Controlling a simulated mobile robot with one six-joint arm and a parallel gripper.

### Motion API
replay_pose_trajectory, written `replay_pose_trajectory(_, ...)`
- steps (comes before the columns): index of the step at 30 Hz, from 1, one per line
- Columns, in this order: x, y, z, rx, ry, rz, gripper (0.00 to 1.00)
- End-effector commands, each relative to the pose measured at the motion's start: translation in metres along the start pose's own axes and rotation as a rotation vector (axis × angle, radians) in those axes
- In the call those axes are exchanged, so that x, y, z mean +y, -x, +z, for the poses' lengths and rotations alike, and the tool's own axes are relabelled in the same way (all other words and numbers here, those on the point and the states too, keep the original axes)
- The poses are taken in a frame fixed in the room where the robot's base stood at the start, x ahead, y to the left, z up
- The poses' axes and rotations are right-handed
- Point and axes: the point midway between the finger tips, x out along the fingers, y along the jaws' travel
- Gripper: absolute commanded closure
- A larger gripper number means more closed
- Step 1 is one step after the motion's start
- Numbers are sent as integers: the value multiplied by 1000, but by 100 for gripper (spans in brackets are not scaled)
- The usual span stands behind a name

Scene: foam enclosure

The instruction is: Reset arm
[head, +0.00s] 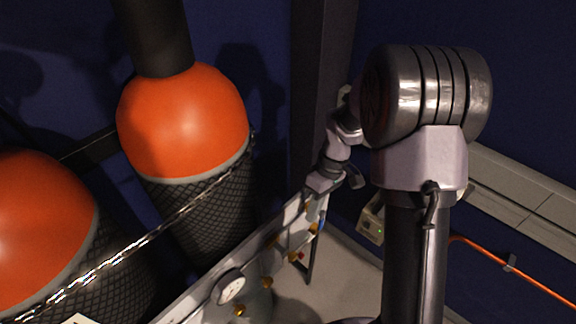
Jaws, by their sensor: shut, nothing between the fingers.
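My arm rises at the right of the head view, with its large ribbed metal joint (428,95) high up and its dark lower link below. The far part of the arm bends down behind that joint. My gripper (322,183) is small at the arm's end, left of the dark link and just above the far end of a pale panel. It is shut, and I see nothing held. Its fingertips are hard to make out.
Two cylinders with orange domed tops (185,118) stand at the left behind a chain (150,236). A pale panel (200,300) carries a round gauge (232,288) and brass fittings. An orange cable (495,258) runs along the right wall. Bare floor (345,275) shows between.

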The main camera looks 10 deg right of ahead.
Motion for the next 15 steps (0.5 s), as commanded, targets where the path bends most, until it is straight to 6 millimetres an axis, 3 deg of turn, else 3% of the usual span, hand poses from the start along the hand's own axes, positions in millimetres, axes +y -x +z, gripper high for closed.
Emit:
replay_pose_trajectory(2,-6,10,-1,14,-20,19,100)
replay_pose_trajectory(5,-34,53,2,75,-127,89,100)
replay_pose_trajectory(9,-106,121,28,257,-386,203,100)
replay_pose_trajectory(12,-154,147,57,420,-574,237,100)
replay_pose_trajectory(15,-187,155,84,566,-725,230,100)
